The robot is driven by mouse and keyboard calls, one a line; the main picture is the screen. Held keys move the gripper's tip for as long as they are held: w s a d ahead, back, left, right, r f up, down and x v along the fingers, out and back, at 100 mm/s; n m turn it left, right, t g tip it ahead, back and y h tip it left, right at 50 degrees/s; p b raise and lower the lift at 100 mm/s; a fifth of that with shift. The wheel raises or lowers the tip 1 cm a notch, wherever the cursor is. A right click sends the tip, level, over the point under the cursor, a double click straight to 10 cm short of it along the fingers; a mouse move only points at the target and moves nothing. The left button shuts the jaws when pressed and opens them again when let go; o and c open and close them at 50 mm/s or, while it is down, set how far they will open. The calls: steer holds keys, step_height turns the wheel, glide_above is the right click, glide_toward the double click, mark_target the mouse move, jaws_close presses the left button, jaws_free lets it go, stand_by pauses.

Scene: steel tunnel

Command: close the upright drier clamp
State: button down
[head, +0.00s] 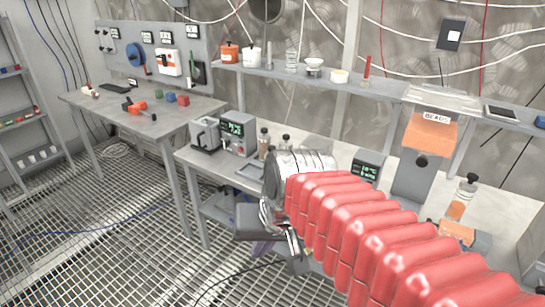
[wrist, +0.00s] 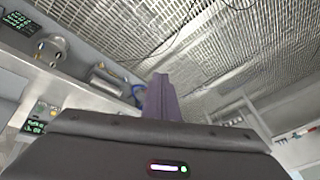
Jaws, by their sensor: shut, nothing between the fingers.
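My gripper shows at the bottom centre of the wrist view (wrist: 159,95), its purple fingers together with nothing between them. In the head view, part of my gripper (head: 262,247) shows low in front of the bench edge, partly hidden by my arm. I cannot clearly make out the upright drier clamp in either view. A metal cylinder (wrist: 106,82) and a round metal fitting (wrist: 51,50) show left of my fingers in the wrist view, apart from them. I cannot tell whether either belongs to the drier.
My red-sleeved arm hides much of the front bench (head: 320,138). An orange-and-grey unit labelled BEADS (head: 430,133) and a bottle with orange contents (head: 463,200) stand at right. A grey box with a display (head: 237,133) stands left. The grated floor (head: 100,220) at left is mostly free.

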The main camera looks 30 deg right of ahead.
steer(key=s+n, duration=0.1)
steer(key=s+a+n, duration=0.1)
steer(key=s+n+t, duration=0.1)
steer(key=n, duration=0.1)
steer(key=shift+s+a+f+h, duration=0.1)
steer(key=shift+s+a+h, duration=0.15)
steer(key=shift+h, duration=0.15)
